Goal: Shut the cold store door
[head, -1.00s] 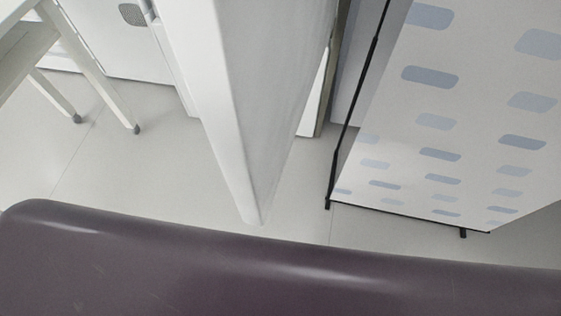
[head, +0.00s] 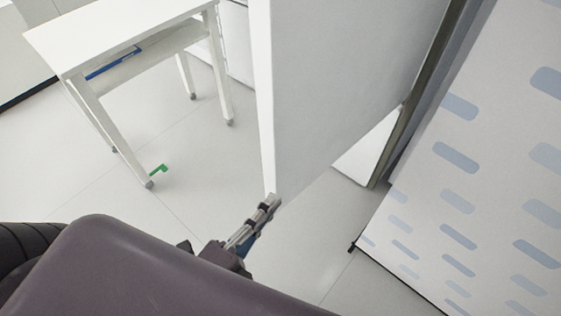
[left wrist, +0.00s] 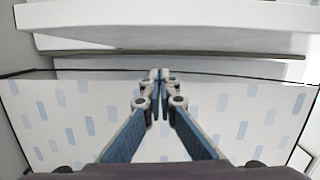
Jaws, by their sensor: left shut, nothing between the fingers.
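The cold store door (head: 345,80) is a tall white panel. It stands open, with its narrow edge towards me and its lower corner near the middle of the head view. My left gripper (head: 272,203) is shut and empty, with its fingertips at or very near that lower corner. I cannot tell whether they touch it. In the left wrist view the shut fingertips (left wrist: 161,75) point forward, below a white slab across the top that seems to be the door (left wrist: 160,17). My right gripper is not in view.
A white table (head: 120,35) on castered legs stands at the left. A white screen with blue-grey patches (head: 480,190) stands at the right, and also fills the lower left wrist view (left wrist: 85,130).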

